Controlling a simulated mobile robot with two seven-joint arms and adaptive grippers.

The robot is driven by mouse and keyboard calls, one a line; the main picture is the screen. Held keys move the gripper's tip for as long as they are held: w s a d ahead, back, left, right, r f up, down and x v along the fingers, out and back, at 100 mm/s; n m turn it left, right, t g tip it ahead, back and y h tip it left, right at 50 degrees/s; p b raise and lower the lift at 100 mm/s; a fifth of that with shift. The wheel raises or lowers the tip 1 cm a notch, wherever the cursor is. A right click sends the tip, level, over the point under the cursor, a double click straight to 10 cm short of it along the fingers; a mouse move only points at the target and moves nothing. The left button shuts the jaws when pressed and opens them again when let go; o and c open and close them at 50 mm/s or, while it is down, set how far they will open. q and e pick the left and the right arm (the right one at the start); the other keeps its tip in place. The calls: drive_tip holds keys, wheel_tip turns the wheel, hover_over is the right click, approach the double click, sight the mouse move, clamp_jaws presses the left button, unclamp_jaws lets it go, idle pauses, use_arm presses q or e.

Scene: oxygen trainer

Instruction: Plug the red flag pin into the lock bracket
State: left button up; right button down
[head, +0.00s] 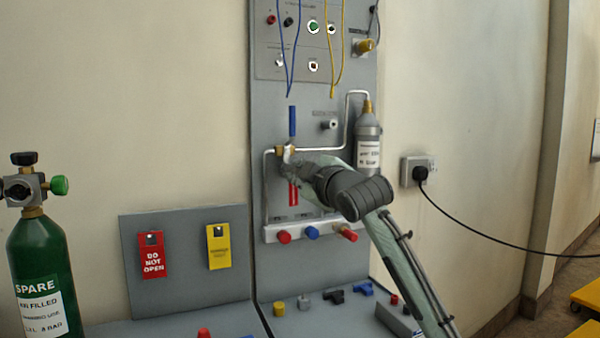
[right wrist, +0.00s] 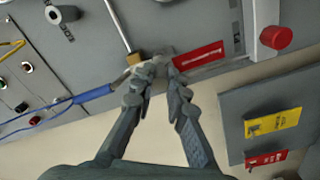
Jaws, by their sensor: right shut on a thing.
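The red flag pin (right wrist: 200,55) shows its red flag with white lettering beside my right gripper's fingertips in the right wrist view. In the head view the flag (head: 293,194) hangs just below the gripper. My right gripper (head: 290,160) is shut on the pin's end, at the brass valve (head: 280,150) with the blue lever (head: 292,121). The fingertips also show in the right wrist view (right wrist: 158,72). The lock bracket is at the valve, largely hidden by the fingers. I cannot tell whether the pin is inside it. My left gripper is not in view.
A grey cylinder (head: 368,142) and steel pipe stand right of the valve. A row of coloured knobs (head: 311,233) is below. Red (head: 152,262) and yellow (head: 218,254) tags hang on a side panel. Loose parts lie on the bench; a green bottle (head: 40,262) stands left.

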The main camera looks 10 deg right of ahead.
drive_tip(key=shift+w+a+r+p, duration=0.1)
drive_tip(key=shift+w+p, duration=0.1)
drive_tip(key=shift+w, duration=0.25)
drive_tip(key=shift+w+a+p, duration=0.1)
drive_tip(key=shift+w+p, duration=0.05)
drive_tip(key=shift+w, duration=0.25)
drive_tip(key=c, duration=1.4)
unclamp_jaws()
drive_tip(key=shift+c, duration=0.2)
drive_tip(key=s+d, duration=0.2)
drive_tip(key=s, duration=0.9)
drive_tip(key=shift+s+d, duration=0.15)
drive_tip(key=shift+s, duration=0.25)
